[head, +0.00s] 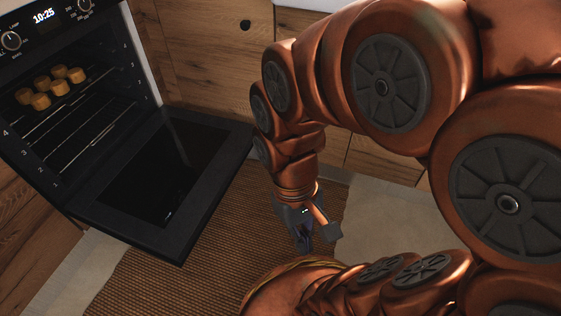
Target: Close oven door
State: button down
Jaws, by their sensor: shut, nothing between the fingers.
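The oven (75,40) stands at the left of the head view, built into wooden cabinets. Its dark door (215,195) is folded down wide open, with its inner glass facing up. Several golden-brown round pieces (40,101) sit on a rack inside the oven. My gripper (303,244) is to the right of the door's outer edge, low over the floor mat and apart from the door. It points downward and is shut and empty. My copper arm covers part of the cabinets behind it.
A brown woven mat (165,275) lies on the light floor below the door. Wooden cabinet fronts (200,55) line the back, one with a round hole. Bare floor (375,235) shows right of my gripper.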

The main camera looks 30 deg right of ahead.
aim_at(173, 174)
jog(key=z, duration=1.25)
jog(key=k, duration=0.6)
jog(key=u, duration=1.55)
